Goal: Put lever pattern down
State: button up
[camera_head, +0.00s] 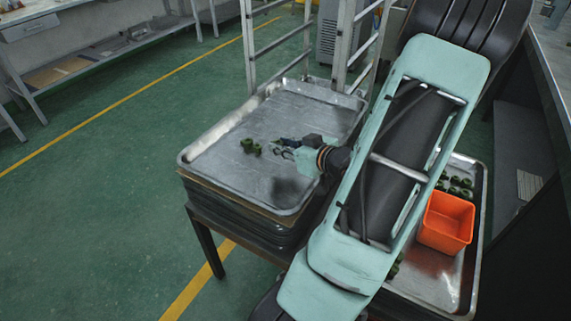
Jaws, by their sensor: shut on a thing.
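My gripper (275,148) reaches in from the right over the metal tray (215,150) on top of the stack. It is shut on a lever pattern, but the held piece is small and hard to make out at the fingertips. A dark shadow falls on the tray below my gripper.
A second metal tray (478,220) at the right holds an orange bin (447,222) and several green patterns (462,184). A metal rack frame (247,45) stands behind the stacked trays. The left and front parts of the upper tray are bare.

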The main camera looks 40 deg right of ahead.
aim_at(285, 162)
jog(key=shift+w+d+f+b, duration=0.25)
jog(key=shift+d+f, duration=0.15)
jog(key=shift+f, duration=0.1)
jog(key=shift+w+d+f+b, duration=0.1)
jog(key=shift+d+f+b, duration=0.2)
jog(key=shift+f, duration=0.2)
jog(key=f+b, duration=0.2)
jog(key=shift+w+d+f+b, duration=0.1)
jog(key=shift+d+f+b, duration=0.2)
jog(key=shift+d+b, duration=0.05)
jog(key=shift+f+b, duration=0.5)
jog(key=shift+b, duration=0.2)
jog(key=shift+f, duration=0.15)
jog(key=o, duration=0.9)
jog(key=shift+o, duration=0.2)
